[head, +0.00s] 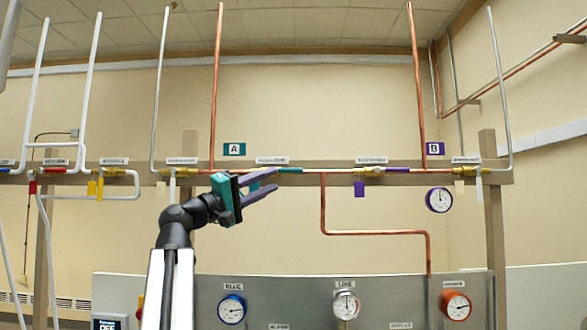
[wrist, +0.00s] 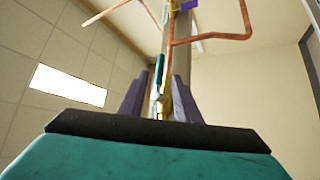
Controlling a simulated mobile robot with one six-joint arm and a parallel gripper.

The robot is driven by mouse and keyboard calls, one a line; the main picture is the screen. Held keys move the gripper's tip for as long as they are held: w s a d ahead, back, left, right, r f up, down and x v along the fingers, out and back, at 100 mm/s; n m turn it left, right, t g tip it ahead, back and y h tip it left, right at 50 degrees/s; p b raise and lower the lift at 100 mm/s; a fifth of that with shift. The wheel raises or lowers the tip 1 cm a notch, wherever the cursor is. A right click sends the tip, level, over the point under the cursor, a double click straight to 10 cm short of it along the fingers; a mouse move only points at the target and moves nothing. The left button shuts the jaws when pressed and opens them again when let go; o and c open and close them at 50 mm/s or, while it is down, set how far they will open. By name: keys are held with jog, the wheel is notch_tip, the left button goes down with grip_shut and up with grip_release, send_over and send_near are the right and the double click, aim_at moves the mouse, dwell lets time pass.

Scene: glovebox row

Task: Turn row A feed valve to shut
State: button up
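The row A sign (head: 234,149) is teal and sits above the pipe rail. A teal valve lever (head: 290,170) lies along the horizontal pipe to its right, in line with the pipe. In the wrist view the teal lever (wrist: 159,68) and a brass valve body (wrist: 163,105) appear between the finger lines. My gripper (head: 277,181) is in front of the rail, its purple fingers apart and pointing right toward the lever. It also shows in the wrist view (wrist: 160,79), open with nothing clamped. The valve body is hidden behind my gripper in the head view.
Row B (head: 435,148) has a purple lever (head: 398,169) on the same pipe, with a purple tag (head: 359,188) hanging. A copper pipe (head: 375,233) bends below the rail. A grey panel (head: 290,300) with gauges stands below. Several other valves line the rail's left.

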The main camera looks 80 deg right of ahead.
aim_at(290, 172)
jog(key=p+x, duration=0.3)
jog(key=x, duration=0.6)
jog(key=shift+s+d+r, duration=0.15)
jog(key=shift+s, duration=0.05)
